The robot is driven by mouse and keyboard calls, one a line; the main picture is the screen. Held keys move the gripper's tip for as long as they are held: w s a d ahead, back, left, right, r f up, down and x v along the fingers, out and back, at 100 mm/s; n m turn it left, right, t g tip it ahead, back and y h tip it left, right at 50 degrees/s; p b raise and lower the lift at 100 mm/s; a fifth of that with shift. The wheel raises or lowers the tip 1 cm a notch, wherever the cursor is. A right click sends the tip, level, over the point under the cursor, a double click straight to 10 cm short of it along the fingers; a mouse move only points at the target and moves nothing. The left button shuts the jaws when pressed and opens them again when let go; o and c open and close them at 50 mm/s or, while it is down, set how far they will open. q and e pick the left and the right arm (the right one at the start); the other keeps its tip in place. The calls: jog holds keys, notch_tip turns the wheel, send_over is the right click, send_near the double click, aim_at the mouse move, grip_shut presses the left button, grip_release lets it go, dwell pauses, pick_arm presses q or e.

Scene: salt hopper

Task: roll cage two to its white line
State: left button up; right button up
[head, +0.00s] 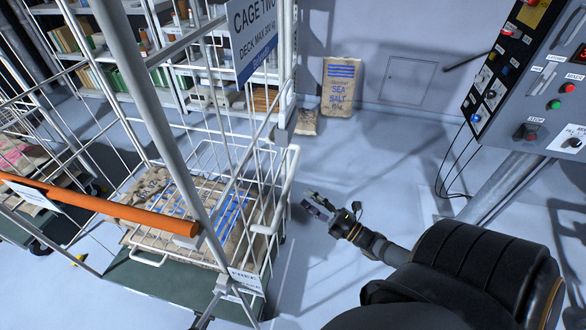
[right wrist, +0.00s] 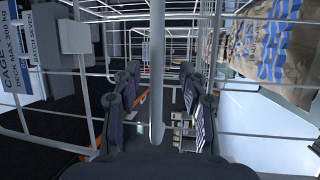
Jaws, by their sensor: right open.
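Cage two is a wire roll cage with pale grey bars (head: 292,178), filling the left of the head view. Its blue-and-white sign (head: 252,35) reads CAGE TWO. An orange bar (head: 100,210) crosses its near side. Printed sacks (head: 165,215) lie on its dark green deck (head: 160,280). My right gripper (head: 310,207) is open, just right of the cage's side. In the right wrist view, a pale upright post (right wrist: 157,60) lines up with the gap between my fingers; I cannot tell how deep it sits. I see no white line.
A control panel (head: 530,80) with buttons stands on a slanted post at right. A SEA SALT sack (head: 341,88) leans on the back wall, a smaller sack (head: 307,122) beside it. Shelves (head: 215,70) stand behind the cage. Grey floor (head: 370,150) is clear between cage and panel.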

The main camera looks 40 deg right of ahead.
aim_at(289, 184)
jog(key=x, duration=0.9)
jog(key=shift+d+r, duration=0.15)
jog(key=shift+d, duration=0.15)
grip_shut()
